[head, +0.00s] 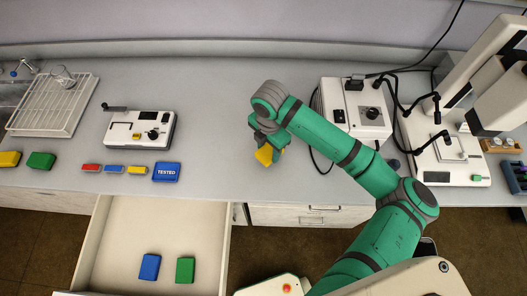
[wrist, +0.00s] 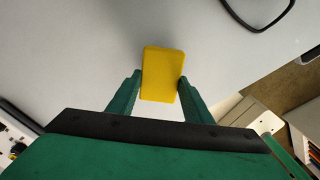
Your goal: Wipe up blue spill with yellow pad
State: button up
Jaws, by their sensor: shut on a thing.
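My gripper (head: 268,146) is shut on a yellow pad (head: 264,157) over the front middle of the grey counter. In the wrist view the yellow pad (wrist: 162,72) sits between the two green fingers of my gripper (wrist: 162,88), with grey surface behind it. I cannot tell whether the pad touches the counter. I see no clear blue spill. A small dark bluish patch (head: 394,163) shows beside my arm, left of the microscope base; I cannot tell what it is.
A control box (head: 355,108) with cables and a microscope (head: 450,160) stand on the right. A white device (head: 139,129), a blue TESTED block (head: 166,172) and a drying rack (head: 52,104) are left. An open drawer (head: 150,225) juts out in front. The middle counter is clear.

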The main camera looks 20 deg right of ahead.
jog(key=r, duration=0.1)
jog(key=d+r, duration=0.1)
jog(key=r, duration=0.1)
jog(key=shift+s+r, duration=0.1)
jog(key=shift+s, duration=0.1)
jog(key=shift+r, duration=0.3)
jog(key=shift+w+a+r, duration=0.1)
jog(key=shift+a+r, duration=0.1)
jog(key=shift+a, duration=0.05)
jog(key=shift+d, duration=0.1)
